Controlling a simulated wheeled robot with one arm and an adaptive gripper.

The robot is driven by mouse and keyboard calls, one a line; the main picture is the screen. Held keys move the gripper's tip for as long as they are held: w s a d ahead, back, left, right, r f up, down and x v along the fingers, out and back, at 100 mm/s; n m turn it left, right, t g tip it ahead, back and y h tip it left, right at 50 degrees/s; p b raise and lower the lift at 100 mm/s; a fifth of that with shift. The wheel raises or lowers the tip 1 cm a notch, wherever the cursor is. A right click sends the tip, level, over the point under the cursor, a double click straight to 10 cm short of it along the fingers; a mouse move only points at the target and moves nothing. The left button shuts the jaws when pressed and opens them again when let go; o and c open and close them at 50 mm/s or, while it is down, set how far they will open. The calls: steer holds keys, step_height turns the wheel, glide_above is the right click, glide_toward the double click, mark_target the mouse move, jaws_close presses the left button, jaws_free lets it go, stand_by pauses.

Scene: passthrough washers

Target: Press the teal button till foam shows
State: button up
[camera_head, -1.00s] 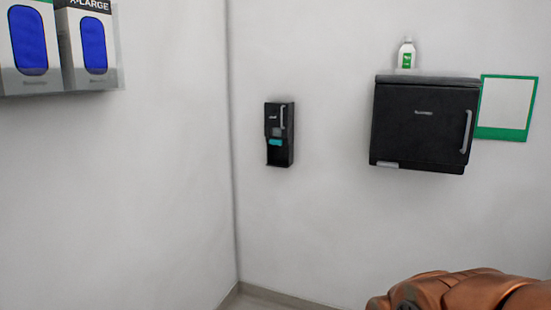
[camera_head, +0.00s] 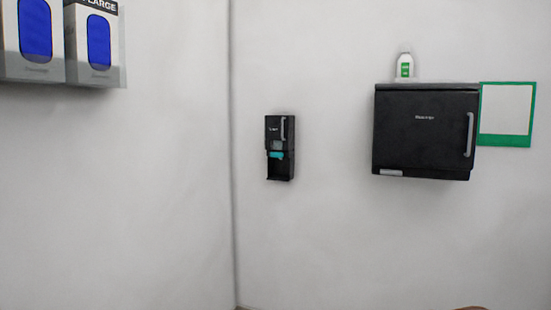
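A small black soap dispenser (camera_head: 280,133) is fixed to the back wall, just right of the room corner. A teal button (camera_head: 276,155) sits on its lower part, above a dark open recess. No foam shows at it. Only a sliver of a copper-coloured part of my arm shows at the bottom right edge. My gripper is out of view.
A larger black wall cabinet (camera_head: 425,135) hangs to the right, with a white and green bottle (camera_head: 404,66) on top. A green-framed sign (camera_head: 506,112) is beside it. Glove boxes (camera_head: 97,45) hang upper left. The wall below is bare.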

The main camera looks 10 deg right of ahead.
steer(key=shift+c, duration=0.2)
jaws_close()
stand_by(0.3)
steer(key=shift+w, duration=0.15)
